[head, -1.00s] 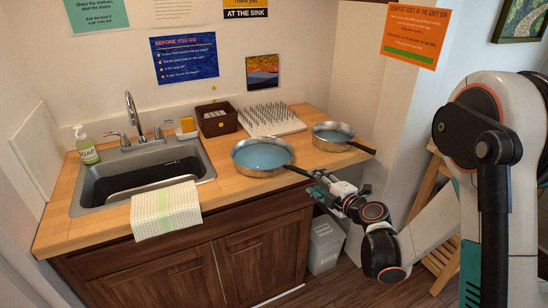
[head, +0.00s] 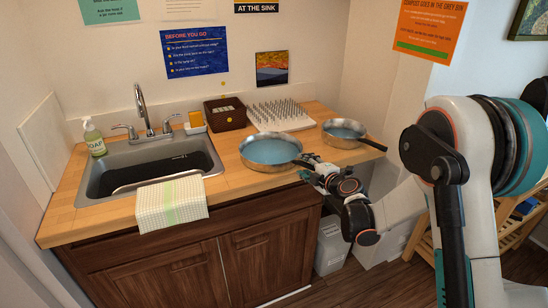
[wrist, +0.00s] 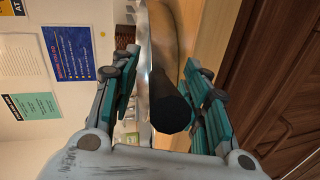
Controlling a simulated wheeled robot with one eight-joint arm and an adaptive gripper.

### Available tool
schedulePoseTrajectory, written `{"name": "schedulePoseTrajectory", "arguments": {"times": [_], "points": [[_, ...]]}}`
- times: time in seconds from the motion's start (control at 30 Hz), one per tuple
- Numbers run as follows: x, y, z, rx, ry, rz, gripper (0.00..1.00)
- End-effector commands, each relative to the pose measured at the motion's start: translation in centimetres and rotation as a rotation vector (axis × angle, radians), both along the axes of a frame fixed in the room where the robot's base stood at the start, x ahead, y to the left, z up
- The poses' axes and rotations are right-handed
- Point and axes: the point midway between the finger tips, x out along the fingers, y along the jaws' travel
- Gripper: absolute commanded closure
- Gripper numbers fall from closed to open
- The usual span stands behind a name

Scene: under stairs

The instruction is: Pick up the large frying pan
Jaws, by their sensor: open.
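The large frying pan (head: 270,149) sits on the wooden counter right of the sink. It is silver with a blue inside, and its dark handle points right toward my gripper (head: 308,169). In the wrist view the black handle (wrist: 170,108) lies between the two green fingers of my gripper (wrist: 165,95), which are apart on either side of it. I cannot tell whether either finger touches the handle. In the head view my gripper hides the handle's end. A smaller frying pan (head: 344,133) stands behind and to the right, with its dark handle pointing right.
A spiked white drying rack (head: 280,117) and a dark basket (head: 225,115) stand behind the large pan. The sink (head: 150,167) with a striped towel (head: 171,203) is to the left. A grey bin (head: 330,245) stands on the floor beside the cabinet.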

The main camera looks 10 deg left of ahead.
Motion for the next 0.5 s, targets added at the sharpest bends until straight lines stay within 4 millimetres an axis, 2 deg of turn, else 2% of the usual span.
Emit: {"name": "schedulePoseTrajectory", "arguments": {"times": [0.2, 0.4, 0.5], "points": [[0.06, 0.02, 0.04, 0.000, 0.000, 0.000, 0.58], [0.05, 0.02, 0.04, 0.000, 0.000, 0.000, 1.00], [0.05, 0.01, 0.03, 0.000, 0.000, 0.000, 1.00]]}}
